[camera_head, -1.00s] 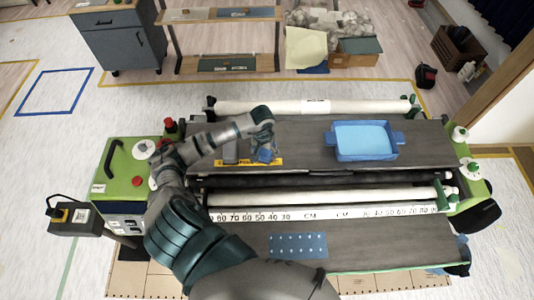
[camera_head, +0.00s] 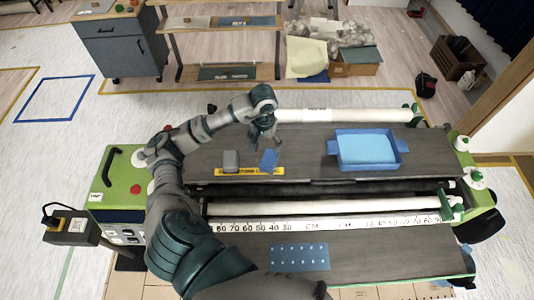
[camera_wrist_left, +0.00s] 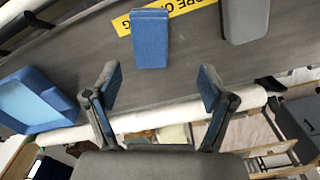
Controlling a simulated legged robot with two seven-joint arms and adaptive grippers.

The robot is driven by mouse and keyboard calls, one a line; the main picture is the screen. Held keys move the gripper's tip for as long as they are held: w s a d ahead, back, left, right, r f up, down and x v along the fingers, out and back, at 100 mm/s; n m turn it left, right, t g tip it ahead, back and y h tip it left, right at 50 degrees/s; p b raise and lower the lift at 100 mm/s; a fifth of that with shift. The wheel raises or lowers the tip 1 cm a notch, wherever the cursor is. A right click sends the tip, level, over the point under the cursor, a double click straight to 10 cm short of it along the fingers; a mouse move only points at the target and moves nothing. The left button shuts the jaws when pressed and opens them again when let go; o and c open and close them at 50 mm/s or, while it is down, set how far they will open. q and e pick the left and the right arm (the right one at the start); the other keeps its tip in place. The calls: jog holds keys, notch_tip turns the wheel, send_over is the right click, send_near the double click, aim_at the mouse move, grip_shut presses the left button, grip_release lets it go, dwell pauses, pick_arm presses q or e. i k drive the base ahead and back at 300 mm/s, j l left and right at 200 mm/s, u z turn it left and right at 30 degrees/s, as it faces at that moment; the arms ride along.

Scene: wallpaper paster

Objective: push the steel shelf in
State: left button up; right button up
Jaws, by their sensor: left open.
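The dark grey steel shelf (camera_head: 305,150) spans the top of the green-ended pasting machine, with its front edge above the lower rollers. It fills the upper part of the left wrist view (camera_wrist_left: 185,68). My left gripper (camera_head: 263,136) hangs toward the far edge of the shelf, behind the blue block (camera_head: 269,160). In the left wrist view its two fingers (camera_wrist_left: 160,86) are spread with nothing between them. I cannot tell whether it touches the shelf. My right gripper is not in view.
A grey block (camera_head: 231,161), a yellow label strip (camera_head: 249,171) and a blue tray (camera_head: 332,152) are on the shelf. A white roll (camera_head: 345,116) runs behind it. A lower dark shelf (camera_head: 385,248) carries a blue dotted plate (camera_head: 300,257).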

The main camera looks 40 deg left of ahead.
aim_at(347, 258)
jog(key=k+l, duration=0.5)
jog(key=l, duration=0.15)
jog(key=k+l, duration=0.5)
jog(key=l, duration=0.15)
jog(key=k+l, duration=0.5)
jog(key=l, duration=0.15)
